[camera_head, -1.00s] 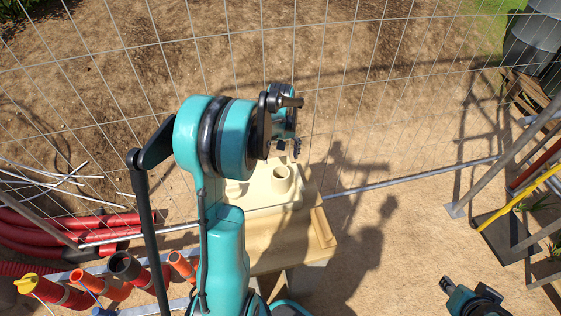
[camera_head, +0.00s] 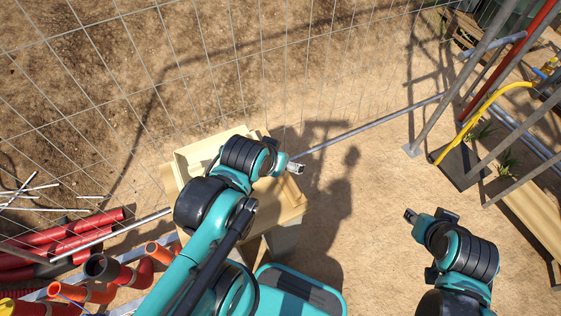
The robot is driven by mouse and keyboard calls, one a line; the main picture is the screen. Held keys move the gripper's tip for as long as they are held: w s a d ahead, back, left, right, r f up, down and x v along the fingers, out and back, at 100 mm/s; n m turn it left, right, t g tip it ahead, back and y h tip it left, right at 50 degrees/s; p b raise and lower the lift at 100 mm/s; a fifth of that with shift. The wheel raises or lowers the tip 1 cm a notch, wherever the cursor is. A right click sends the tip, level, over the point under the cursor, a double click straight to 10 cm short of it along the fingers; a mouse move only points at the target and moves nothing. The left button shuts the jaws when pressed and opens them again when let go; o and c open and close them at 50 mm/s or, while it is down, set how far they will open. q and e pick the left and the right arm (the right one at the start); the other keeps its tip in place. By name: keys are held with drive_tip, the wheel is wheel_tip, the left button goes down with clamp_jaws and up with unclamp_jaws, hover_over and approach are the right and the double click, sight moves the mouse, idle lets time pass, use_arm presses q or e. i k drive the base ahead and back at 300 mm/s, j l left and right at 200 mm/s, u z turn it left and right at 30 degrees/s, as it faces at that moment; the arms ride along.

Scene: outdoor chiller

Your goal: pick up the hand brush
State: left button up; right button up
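I cannot make out a hand brush; my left arm covers much of the beige wooden table (camera_head: 291,207). My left gripper (camera_head: 296,168) is over the right side of the table, at the end of the teal and black arm. It is small and seen from above, so I cannot tell whether its fingers are open or hold anything. My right gripper (camera_head: 410,215) is out over bare ground, well to the right of the table. Its fingers are too small to read.
A wire fence (camera_head: 230,60) stands behind the table, with a grey rail (camera_head: 370,126) along its foot. Red pipes (camera_head: 70,235) and orange pipes (camera_head: 160,253) lie at the lower left. Metal poles and a yellow hose (camera_head: 480,112) are at the right. Sandy ground between is clear.

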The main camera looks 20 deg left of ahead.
sight(292, 189)
drive_tip(key=k+l+u, duration=0.15)
drive_tip(key=u, duration=0.35)
drive_tip(key=k+u, duration=0.15)
drive_tip(key=u, duration=0.35)
drive_tip(key=i, duration=0.3)
drive_tip(key=k, duration=0.1)
drive_tip(key=k+l+u, duration=0.1)
drive_tip(key=l+u, duration=0.2)
drive_tip(key=k+l+u, duration=0.1)
drive_tip(key=u, duration=0.25)
drive_tip(key=l, duration=0.05)
